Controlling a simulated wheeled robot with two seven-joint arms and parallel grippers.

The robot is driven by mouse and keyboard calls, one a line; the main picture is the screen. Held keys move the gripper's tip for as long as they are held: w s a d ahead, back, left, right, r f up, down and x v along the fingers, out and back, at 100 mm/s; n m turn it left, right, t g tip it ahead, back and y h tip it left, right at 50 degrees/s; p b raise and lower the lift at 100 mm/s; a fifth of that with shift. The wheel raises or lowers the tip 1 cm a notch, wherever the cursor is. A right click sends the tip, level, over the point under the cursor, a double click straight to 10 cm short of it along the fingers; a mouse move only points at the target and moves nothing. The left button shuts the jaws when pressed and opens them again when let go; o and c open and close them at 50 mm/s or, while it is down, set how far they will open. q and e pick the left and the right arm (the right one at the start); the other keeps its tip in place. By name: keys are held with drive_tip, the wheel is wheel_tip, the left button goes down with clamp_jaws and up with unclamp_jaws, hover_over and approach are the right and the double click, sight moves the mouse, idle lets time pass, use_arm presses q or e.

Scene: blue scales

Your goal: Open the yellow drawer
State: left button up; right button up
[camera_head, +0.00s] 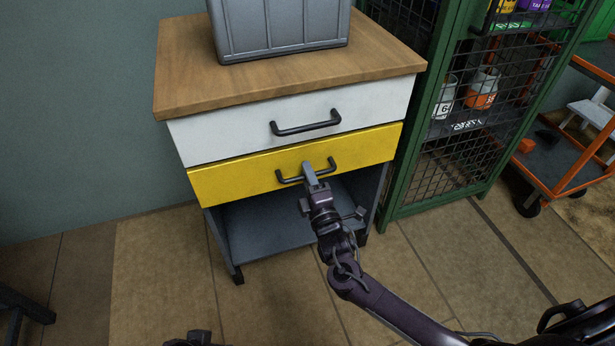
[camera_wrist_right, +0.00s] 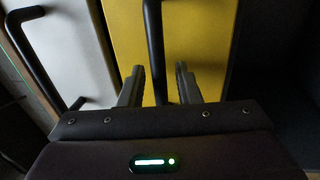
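The yellow drawer (camera_head: 235,177) is the lower drawer of a wood-topped cabinet. Its front looks flush with the white drawer above, so it appears shut. Its black bar handle (camera_head: 287,180) also shows in the right wrist view (camera_wrist_right: 154,45). My right gripper (camera_head: 308,168) is at this handle and hides its middle in the head view. In the right wrist view the two fingers (camera_wrist_right: 160,80) are spread, with the handle bar between them and a gap on each side. A small dark part shows at the head view's bottom edge, perhaps my left gripper; its fingers cannot be made out.
The white drawer (camera_head: 225,140) with its own black handle (camera_head: 306,124) is just above. A grey bin (camera_head: 280,30) stands on the wooden top (camera_head: 185,80). An open shelf (camera_head: 265,225) is below. A green mesh cage (camera_head: 430,150) stands close on the right. The floor in front is clear.

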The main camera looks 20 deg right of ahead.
drive_tip(key=shift+w, duration=0.15)
clamp_jaws()
use_arm(q)
drive_tip(key=shift+r, duration=0.1)
